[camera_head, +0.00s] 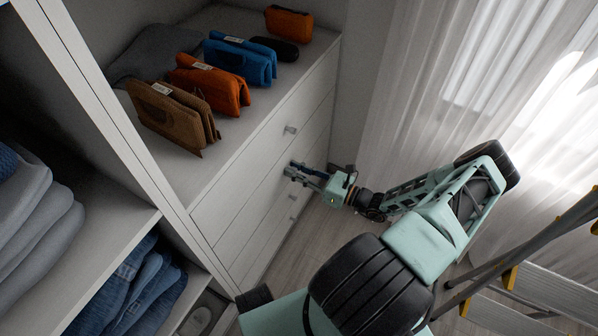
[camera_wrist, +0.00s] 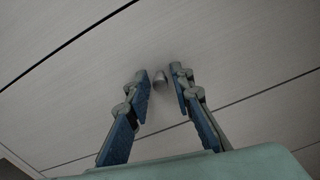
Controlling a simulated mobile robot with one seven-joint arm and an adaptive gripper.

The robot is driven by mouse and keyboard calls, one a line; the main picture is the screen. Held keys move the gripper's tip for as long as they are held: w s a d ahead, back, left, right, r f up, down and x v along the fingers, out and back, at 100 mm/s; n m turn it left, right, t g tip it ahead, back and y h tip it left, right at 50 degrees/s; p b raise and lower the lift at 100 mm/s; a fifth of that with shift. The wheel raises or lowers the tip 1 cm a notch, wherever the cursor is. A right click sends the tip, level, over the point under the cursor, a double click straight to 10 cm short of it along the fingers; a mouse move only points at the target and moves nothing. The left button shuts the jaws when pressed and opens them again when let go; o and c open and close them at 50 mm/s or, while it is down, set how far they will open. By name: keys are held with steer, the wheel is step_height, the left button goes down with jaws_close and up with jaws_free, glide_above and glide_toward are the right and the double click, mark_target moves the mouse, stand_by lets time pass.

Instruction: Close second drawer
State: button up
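The white chest of drawers has a stack of drawer fronts with small round knobs. The second drawer (camera_head: 250,217) lies just below the top drawer (camera_head: 262,160) in the head view and looks about flush with it; a small gap cannot be told. My gripper (camera_head: 292,170) is at the second drawer's front and hides its knob there. In the wrist view my gripper (camera_wrist: 159,72) is open, with its two blue-padded fingers on either side of a small grey knob (camera_wrist: 160,82). Gaps show between knob and fingers. Contact with the drawer front (camera_wrist: 105,112) cannot be told.
Orange, blue and brown bags (camera_head: 240,62) stand on top of the chest. Open shelves with folded clothes (camera_head: 35,215) and jeans (camera_head: 130,290) are at left. A curtain (camera_head: 430,70) hangs at right. A stepladder (camera_head: 530,290) stands at lower right. Some floor shows below the drawers.

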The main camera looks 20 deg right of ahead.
steer(key=shift+o, duration=0.5)
steer(key=shift+s+d, duration=0.1)
steer(key=shift+d, duration=0.05)
steer(key=v, duration=1.2)
